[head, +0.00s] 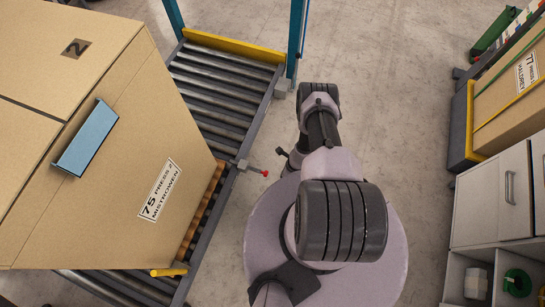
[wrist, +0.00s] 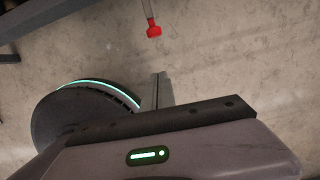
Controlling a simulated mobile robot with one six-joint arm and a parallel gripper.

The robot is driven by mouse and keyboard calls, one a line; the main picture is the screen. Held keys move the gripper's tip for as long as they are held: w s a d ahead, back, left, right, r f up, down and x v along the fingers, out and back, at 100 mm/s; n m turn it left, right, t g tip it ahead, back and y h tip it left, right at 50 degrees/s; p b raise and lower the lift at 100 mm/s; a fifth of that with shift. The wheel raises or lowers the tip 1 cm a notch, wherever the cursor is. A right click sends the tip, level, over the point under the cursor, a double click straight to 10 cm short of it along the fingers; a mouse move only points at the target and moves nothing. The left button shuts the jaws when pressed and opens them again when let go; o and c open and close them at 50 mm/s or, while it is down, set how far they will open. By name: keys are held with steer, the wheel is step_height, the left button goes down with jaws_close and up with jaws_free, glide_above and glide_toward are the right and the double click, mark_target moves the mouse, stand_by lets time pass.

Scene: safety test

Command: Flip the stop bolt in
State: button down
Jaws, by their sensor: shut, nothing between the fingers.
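The stop bolt (head: 255,170) is a thin grey rod with a red tip, mounted on a bracket at the right rail of the roller conveyor (head: 215,85). In the head view it sticks out to the right, over the floor, away from the rollers. Its red end also shows in the wrist view (wrist: 153,30), at the top centre. My gripper (wrist: 160,78) is shut and empty, its fingers showing below the red end in the wrist view with a gap between them. My arm hides the gripper's fingertips in the head view, or they are too small to tell there.
A large carton (head: 95,150) with a blue tab stands on the conveyor's left and near part. A yellow bar (head: 235,46) crosses the conveyor's far end, beside blue posts. Another carton and grey cabinets (head: 492,190) stand at the right. Bare floor (head: 400,90) lies between.

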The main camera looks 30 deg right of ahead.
steer(key=w+a+f+b, duration=0.3)
steer(key=w+f+b, duration=0.2)
steer(key=f+b, duration=0.4)
steer(key=shift+w+a+f+b, duration=0.15)
steer(key=shift+a+f+b, duration=0.25)
